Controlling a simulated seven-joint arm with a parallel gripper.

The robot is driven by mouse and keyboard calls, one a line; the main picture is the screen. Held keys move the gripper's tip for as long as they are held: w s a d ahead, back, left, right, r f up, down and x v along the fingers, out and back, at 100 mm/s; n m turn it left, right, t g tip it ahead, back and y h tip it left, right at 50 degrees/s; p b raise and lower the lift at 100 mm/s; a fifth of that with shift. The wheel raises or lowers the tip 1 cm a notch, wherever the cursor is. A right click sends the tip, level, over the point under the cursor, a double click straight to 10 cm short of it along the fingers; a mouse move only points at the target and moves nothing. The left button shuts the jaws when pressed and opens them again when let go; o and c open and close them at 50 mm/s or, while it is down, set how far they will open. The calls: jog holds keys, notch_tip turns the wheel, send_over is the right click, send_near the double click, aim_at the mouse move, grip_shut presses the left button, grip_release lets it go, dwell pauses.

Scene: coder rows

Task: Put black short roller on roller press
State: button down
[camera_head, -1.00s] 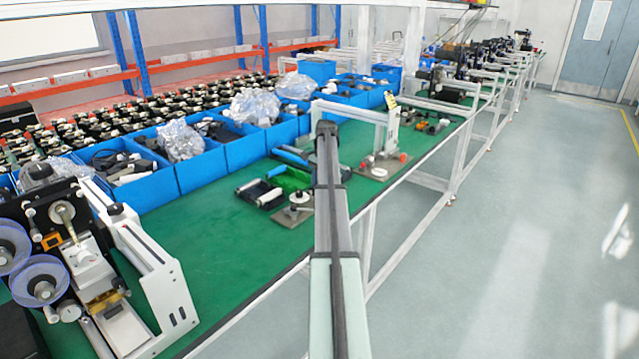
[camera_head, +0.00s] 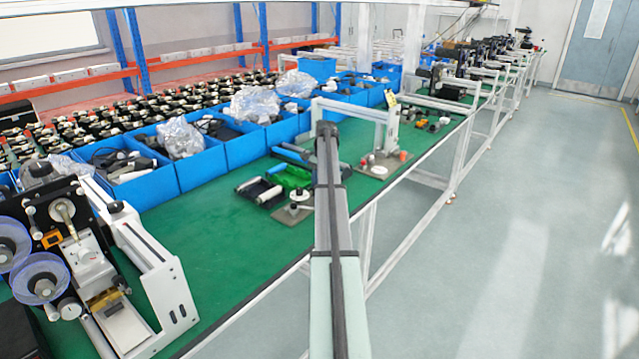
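Dark rollers with pale ends (camera_head: 259,190) lie on the green bench, beside a bright green piece (camera_head: 291,178). I cannot tell which of them is the black short roller. Just right of them a metal plate carries a white disc on a post (camera_head: 298,208). Behind my arm stands a white frame (camera_head: 352,110) on a plate with a small white disc and a red part. I cannot tell which is the roller press. My arm reaches up the middle of the view, just right of the rollers. My gripper does not show.
A labelling machine (camera_head: 85,265) with clear reels stands at the front left. Blue bins (camera_head: 205,167) filled with parts and plastic bags line the back of the bench. The green bench top (camera_head: 225,245) between the machine and the rollers is clear. The bench's edge runs along the right.

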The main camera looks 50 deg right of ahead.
jog(key=c, duration=0.8)
grip_release()
jog(key=shift+o, duration=0.2)
jog(key=shift+r, duration=0.1)
notch_tip(320, 180, up, 13)
jog(key=d, duration=0.2)
jog(key=shift+d+r, duration=0.15)
jog(key=shift+r, duration=0.05)
